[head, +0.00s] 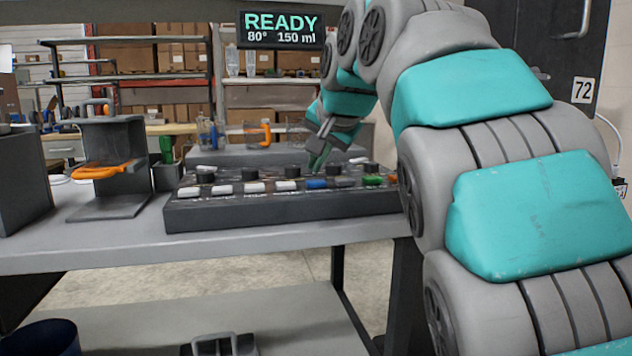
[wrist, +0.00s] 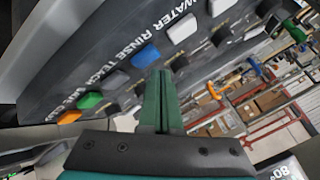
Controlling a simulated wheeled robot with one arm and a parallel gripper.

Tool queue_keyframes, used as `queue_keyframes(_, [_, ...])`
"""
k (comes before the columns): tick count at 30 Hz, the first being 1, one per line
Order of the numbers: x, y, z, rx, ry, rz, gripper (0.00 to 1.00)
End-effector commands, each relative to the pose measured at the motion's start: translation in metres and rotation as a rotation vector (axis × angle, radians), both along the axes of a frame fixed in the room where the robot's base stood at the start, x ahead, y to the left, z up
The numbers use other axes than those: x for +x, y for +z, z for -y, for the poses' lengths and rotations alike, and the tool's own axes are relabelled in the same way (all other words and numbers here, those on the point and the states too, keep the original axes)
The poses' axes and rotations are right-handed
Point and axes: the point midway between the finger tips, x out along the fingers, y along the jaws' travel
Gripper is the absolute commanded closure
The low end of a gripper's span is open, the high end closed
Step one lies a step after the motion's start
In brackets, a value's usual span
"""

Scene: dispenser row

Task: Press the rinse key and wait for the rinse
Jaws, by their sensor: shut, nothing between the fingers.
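The dark key panel (head: 280,210) lies on the grey bench with a row of coloured keys along its front. The blue key (head: 316,183) also shows in the wrist view (wrist: 146,56), beside lettering that seems to read RINSE. White keys are on its left; a dark, a green (head: 373,181) and an orange key are on its right. My gripper (head: 317,165) is shut and empty, fingers pointing down over the panel near the blue key. In the wrist view its tips (wrist: 160,74) appear close to that key; contact cannot be told. The display (head: 281,28) reads READY, 80°, 150 ml.
A dark stand (head: 112,135) with an orange-handled piece (head: 102,171) stands left of the panel. Black knobs (head: 205,176) rise behind the keys. The bench (head: 110,240) is bare before the stand. Shelves with boxes are behind.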

Motion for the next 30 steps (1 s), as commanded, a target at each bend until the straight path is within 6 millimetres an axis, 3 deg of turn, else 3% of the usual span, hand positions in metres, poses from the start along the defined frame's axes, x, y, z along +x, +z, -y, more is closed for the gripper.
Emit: queue_keyframes(30, [0.0, -0.01, 0.0, -0.001, 0.0, -0.001, 1.0])
